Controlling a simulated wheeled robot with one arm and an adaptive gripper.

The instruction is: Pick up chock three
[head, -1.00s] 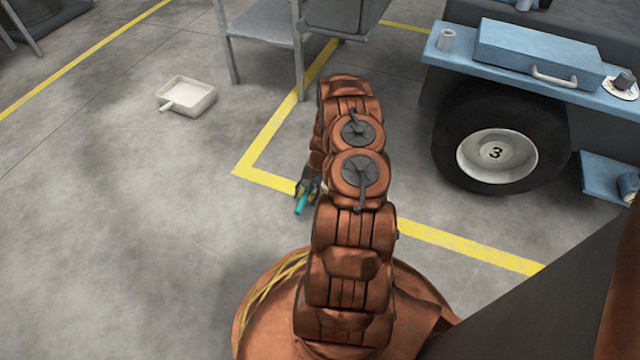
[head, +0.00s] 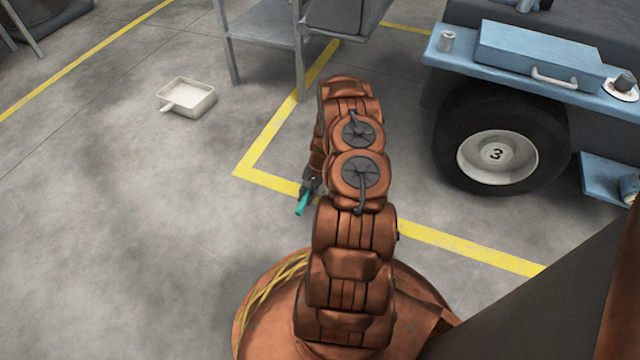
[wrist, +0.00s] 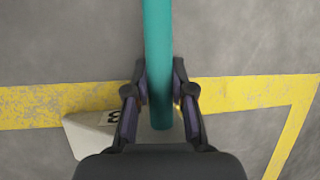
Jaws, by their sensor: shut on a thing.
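In the wrist view, my gripper (wrist: 160,98) has its dark fingers on both sides of a teal rod (wrist: 158,45) and is shut on it. A pale wedge-like block, chock three (wrist: 88,138), shows below and left of the fingers, with a plate marked 3 seen upside down. Much of the block is hidden behind my gripper, and I cannot tell how the rod joins it. In the head view, the teal rod (head: 302,206) sticks out at the lower left of my gripper (head: 311,186); my arm hides the block there.
A truck wheel marked 3 (head: 497,154) stands at the right under a blue shelf (head: 450,62) with a blue case (head: 540,55). A white pan (head: 187,97) lies on the floor at left. A metal stand (head: 262,32) is behind.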

